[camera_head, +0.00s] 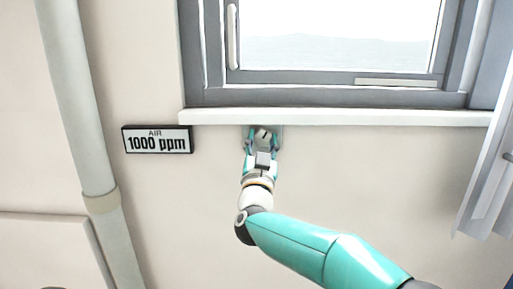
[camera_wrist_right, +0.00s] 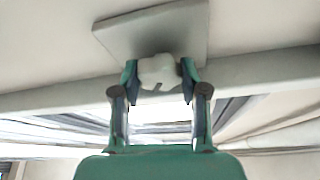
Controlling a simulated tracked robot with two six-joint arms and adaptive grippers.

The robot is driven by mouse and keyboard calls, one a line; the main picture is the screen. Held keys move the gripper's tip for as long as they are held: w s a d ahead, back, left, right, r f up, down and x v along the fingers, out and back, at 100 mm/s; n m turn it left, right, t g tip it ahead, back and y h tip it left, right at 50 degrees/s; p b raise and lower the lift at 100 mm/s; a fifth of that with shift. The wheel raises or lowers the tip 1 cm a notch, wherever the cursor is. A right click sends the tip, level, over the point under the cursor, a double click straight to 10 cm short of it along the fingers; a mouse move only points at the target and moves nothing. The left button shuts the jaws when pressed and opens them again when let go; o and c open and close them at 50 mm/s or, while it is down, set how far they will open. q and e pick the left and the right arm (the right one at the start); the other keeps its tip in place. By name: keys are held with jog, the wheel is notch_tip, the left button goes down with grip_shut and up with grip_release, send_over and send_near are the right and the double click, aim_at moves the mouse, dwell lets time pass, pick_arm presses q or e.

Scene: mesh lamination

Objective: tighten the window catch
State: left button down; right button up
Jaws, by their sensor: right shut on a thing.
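The window catch is a white lobed knob (camera_wrist_right: 160,73) on a square grey plate (camera_wrist_right: 150,30) in the right wrist view. In the head view the plate (camera_head: 278,136) shows on the wall just below the window sill, mostly covered by my gripper. My right gripper (camera_head: 263,133) reaches up to it from below. In the right wrist view its two fingers (camera_wrist_right: 159,75) are shut on the knob, one on each side. My left gripper is in neither view.
The white window sill (camera_head: 340,117) runs just above the catch, under the grey-framed window (camera_head: 340,95). An air sign (camera_head: 157,140) reading 1000 ppm is on the wall to the left. A vertical pipe (camera_head: 72,100) stands farther left. A pale panel with a handle (camera_head: 490,170) is at the right.

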jog(key=shift+a+f+m+h, duration=0.15)
jog(key=shift+f+m+h, duration=0.25)
jog(key=shift+m, duration=0.3)
jog(key=o, duration=1.1)
jog(key=shift+r, duration=0.1)
jog(key=shift+o, duration=0.2)
jog(key=shift+r, duration=0.15)
jog(key=v, duration=1.2)
jog(key=shift+r, duration=0.1)
